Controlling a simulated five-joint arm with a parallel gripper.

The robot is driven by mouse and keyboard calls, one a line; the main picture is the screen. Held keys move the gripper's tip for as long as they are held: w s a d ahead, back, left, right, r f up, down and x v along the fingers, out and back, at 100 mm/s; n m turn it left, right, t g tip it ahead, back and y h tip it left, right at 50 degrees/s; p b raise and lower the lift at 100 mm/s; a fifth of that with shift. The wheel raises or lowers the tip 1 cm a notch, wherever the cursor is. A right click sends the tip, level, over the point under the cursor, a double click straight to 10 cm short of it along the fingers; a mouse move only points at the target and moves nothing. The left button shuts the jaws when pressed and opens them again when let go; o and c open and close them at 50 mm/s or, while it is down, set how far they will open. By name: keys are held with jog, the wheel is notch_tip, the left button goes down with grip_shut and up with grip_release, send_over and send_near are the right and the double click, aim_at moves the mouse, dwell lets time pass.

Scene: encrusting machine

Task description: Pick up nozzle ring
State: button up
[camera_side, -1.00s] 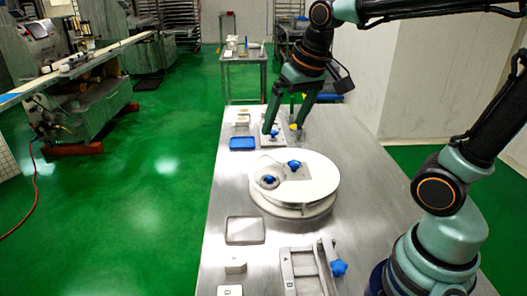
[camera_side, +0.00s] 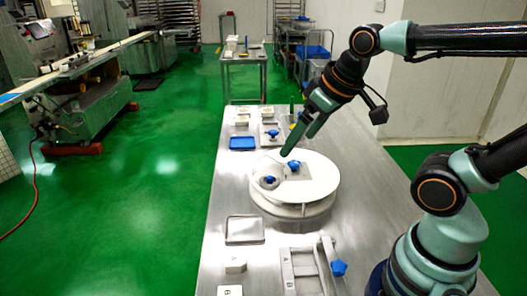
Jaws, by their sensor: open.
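A round white two-tier unit (camera_side: 318,186) stands on the steel table, with a blue star knob (camera_side: 293,165) on top. A grey ring-like piece (camera_side: 259,187) lies at its left side, around or under a second blue knob (camera_side: 269,180). This may be the nozzle ring, but I cannot tell for sure. My gripper (camera_side: 289,150) is open, pointing down and left above the back edge of the white unit. Its fingers overlap in this view. It appears empty and apart from the ring-like piece.
A blue tray (camera_side: 243,143) and a plate with a blue knob (camera_side: 271,134) lie behind the unit. A grey tray (camera_side: 245,230), small white blocks (camera_side: 235,265) and a metal bracket (camera_side: 303,272) with a blue knob (camera_side: 338,268) lie in front. The table's left edge is close.

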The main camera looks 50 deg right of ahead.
jog(key=w+d+f+n+g, duration=0.2)
jog(key=w+d+n+g, duration=0.15)
jog(key=w+n, duration=0.45)
jog(key=n+g, duration=0.2)
jog(key=n, duration=0.4)
send_over(268, 177)
jog(key=f, duration=1.5)
jog(key=shift+s+f, duration=0.3)
jog(key=shift+s, duration=0.1)
jog(key=shift+w+f, duration=0.2)
jog(key=shift+f, duration=1.2)
jog(key=shift+w+f, duration=0.15)
jog(key=shift+f, duration=1.2)
jog(key=c, duration=1.5)
jog(key=shift+r, duration=0.1)
jog(key=shift+r, duration=0.1)
